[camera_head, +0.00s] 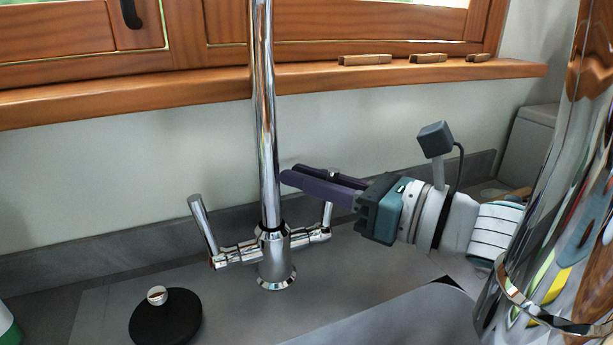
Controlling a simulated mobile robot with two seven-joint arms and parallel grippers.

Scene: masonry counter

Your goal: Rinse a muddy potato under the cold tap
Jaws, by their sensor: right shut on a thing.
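The chrome tap (267,160) rises from the grey counter, its spout running out of the top of the view. Its left lever (203,224) leans up and left, with a small red mark near its base. Its right lever (327,215) stands nearly upright, its upper part mostly hidden by my right gripper (292,175). That gripper comes in from the right, its purple fingers shut around the right lever, with the tips close beside the tap's column. No running water shows. The potato and my left gripper are not in view.
A black disc with a metal knob (165,320) lies on the counter at lower left. A large mirror-like metal vessel (560,210) blocks the right side. Small wooden pieces (365,59) lie on the window sill (200,98). A green and white object (8,325) shows at the left edge.

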